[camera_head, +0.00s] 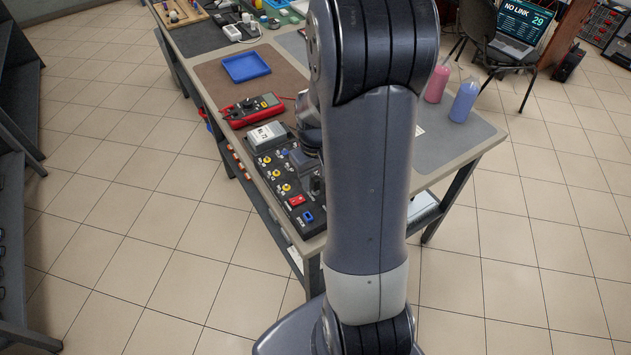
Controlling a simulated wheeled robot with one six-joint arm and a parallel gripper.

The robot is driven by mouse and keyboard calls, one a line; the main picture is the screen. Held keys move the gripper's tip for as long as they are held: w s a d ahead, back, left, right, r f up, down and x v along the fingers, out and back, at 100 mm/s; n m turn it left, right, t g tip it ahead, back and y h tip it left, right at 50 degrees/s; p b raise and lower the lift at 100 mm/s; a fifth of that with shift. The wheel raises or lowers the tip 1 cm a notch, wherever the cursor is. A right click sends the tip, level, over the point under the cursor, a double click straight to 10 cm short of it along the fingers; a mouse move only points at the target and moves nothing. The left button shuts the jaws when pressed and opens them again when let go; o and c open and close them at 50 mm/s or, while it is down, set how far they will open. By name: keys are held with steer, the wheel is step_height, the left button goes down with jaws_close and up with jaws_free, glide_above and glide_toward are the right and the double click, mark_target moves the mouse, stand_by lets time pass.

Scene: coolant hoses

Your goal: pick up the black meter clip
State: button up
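I cannot make out the black meter clip for certain. A red and dark multimeter (251,110) lies on the brown mat, with a thin red lead at its right end. Below it on the table stands a black panel (273,189) with yellow, blue and red fittings and a white display box (267,135). My arm stands upright in front of the table and covers much of it. My wrist shows only in part, left of the arm above the panel. My gripper's fingers cannot be told apart from the dark panel parts, so their opening is unclear.
A blue tray (246,67) lies on the brown mat (215,78). A pink bottle (437,84) and a blue bottle (464,101) stand on the table right of my arm. A chair (490,40) and a laptop (522,25) are behind. The tiled floor at left is clear.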

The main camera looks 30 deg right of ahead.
steer(key=shift+f, duration=0.4)
jaws_close()
